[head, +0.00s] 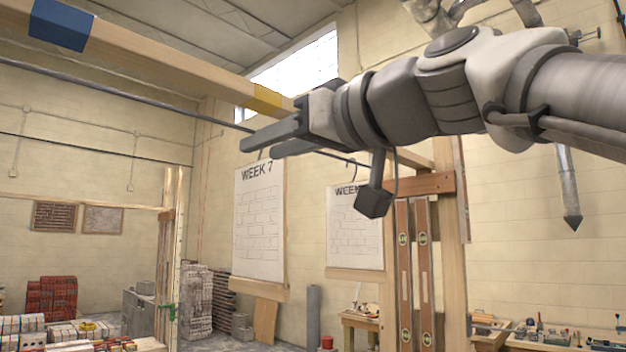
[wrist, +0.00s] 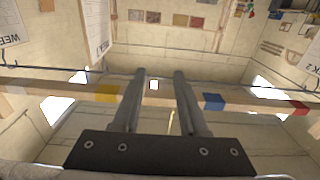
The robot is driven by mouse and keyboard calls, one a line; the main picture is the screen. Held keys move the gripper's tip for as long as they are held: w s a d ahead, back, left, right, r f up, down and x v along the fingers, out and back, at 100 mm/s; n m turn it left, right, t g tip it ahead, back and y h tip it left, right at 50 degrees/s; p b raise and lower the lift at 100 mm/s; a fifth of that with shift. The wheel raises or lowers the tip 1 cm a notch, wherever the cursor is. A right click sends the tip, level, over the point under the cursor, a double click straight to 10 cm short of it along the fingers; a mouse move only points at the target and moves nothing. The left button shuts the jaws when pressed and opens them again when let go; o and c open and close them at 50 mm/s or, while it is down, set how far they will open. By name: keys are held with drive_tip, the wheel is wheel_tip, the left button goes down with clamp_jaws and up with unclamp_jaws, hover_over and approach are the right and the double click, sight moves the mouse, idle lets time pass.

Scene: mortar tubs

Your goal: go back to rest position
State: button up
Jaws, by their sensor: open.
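My gripper (head: 262,140) is raised high in the head view, stretched out from the right towards the picture's middle. Its two grey fingers point left, in front of the upper wall. In the wrist view my gripper (wrist: 160,75) shows two fingers spread apart with nothing between them. The gripper is open and empty.
A wooden beam (head: 150,55) with blue and yellow bands crosses the upper left. Hanging charts (head: 259,225) and two spirit levels (head: 404,275) are below my arm. Brick stacks (head: 50,298) stand lower left. A workbench (head: 545,343) is lower right.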

drive_tip(key=shift+s, duration=0.15)
drive_tip(key=shift+f, duration=0.1)
drive_tip(key=w+d+f+m+h, duration=0.1)
drive_tip(key=d+f+m+h, duration=0.1)
drive_tip(key=f, duration=0.5)
drive_tip(key=w+d+f+m+h, duration=0.1)
drive_tip(key=d+f+h, duration=0.15)
drive_tip(key=f, duration=0.35)
drive_tip(key=s+d+f+m+g+h, duration=0.2)
drive_tip(key=s+d+f+h, duration=0.1)
drive_tip(key=f, duration=0.9)
drive_tip(key=s+d+f+m+g+h, duration=0.2)
drive_tip(key=s+d+f, duration=0.3)
drive_tip(key=f, duration=0.8)
drive_tip(key=s+d+f+m+g+h, duration=0.2)
drive_tip(key=s+d+f+h, duration=0.2)
drive_tip(key=d+f, duration=0.3)
wheel_tip(320, 180, down, 5)
drive_tip(key=shift+s+d+f+m, duration=0.15)
drive_tip(key=shift+s+d+m, duration=0.15)
drive_tip(key=shift+s+d, duration=0.15)
drive_tip(key=shift+a, duration=0.1)
